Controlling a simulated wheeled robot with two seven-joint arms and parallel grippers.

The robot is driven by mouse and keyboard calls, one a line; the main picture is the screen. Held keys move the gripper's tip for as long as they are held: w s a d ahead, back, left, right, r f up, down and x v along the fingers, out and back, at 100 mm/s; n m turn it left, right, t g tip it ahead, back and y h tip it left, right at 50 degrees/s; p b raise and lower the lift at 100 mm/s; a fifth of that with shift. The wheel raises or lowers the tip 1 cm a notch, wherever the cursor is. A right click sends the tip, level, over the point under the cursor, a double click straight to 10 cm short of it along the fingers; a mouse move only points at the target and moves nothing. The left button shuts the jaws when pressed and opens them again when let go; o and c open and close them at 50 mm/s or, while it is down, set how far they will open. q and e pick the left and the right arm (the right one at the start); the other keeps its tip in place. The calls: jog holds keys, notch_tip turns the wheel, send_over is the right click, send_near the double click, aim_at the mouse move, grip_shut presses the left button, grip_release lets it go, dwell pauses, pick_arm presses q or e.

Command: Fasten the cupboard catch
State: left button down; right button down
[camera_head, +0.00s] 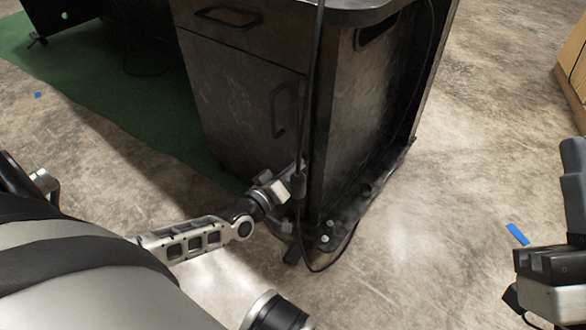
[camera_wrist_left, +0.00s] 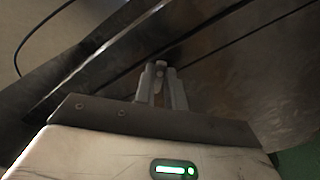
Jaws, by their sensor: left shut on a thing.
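The dark cupboard (camera_head: 225,105) stands on the floor, with a drawer above a door that looks closed in the head view. The door has a black bar handle (camera_head: 281,110). My left gripper (camera_head: 299,178) is low at the cupboard's front right edge, below and right of that handle. In the left wrist view, its two grey fingers (camera_wrist_left: 160,72) are shut on a small grey piece (camera_wrist_left: 159,73) by the dark panel seam. It may be the catch, but the fingers mostly hide it.
A black cable (camera_head: 312,90) hangs down the cupboard's front right corner, close by my left gripper, and loops on the floor. A green mat (camera_head: 110,110) lies at left. Parts of my right arm show at the right edge.

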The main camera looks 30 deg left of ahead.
pick_arm(q)
jog(key=n, duration=0.8)
jog(key=shift+n, duration=0.3)
pick_arm(e)
jog(key=shift+s+a+r+n+g+y, duration=0.15)
jog(key=shift+s+r+n+g+y, duration=0.15)
jog(key=shift+r+n+y, duration=0.5)
pick_arm(q)
jog(key=shift+n, duration=0.3)
pick_arm(e)
jog(key=shift+f, duration=0.2)
pick_arm(q)
jog(key=c, duration=1.5)
grip_release()
jog(key=shift+o, duration=0.2)
jog(key=shift+s, duration=0.1)
